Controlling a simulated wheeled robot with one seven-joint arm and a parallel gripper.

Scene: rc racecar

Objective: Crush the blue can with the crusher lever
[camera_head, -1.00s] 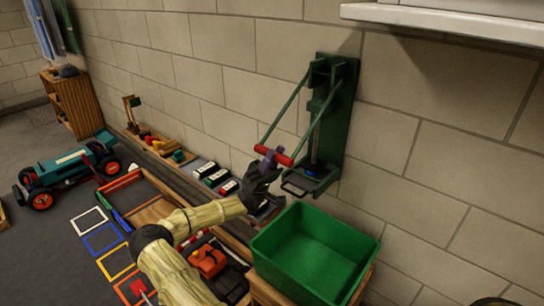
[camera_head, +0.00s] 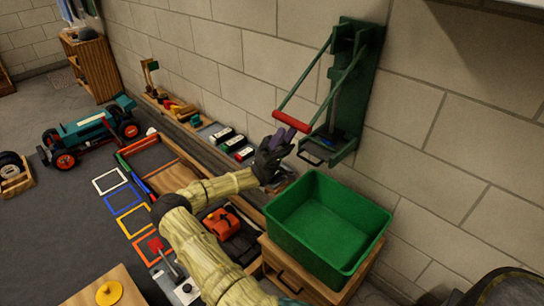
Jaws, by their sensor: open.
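The green can crusher (camera_head: 362,75) is mounted on the block wall, with two long green lever arms slanting down to a red bar handle (camera_head: 291,121). The lever slopes down towards the front.
A green bin (camera_head: 325,240) stands on a wooden cabinet (camera_head: 290,272) below the crusher. A teal racecar (camera_head: 90,135) sits on the floor at left, beside colored floor frames (camera_head: 122,200).

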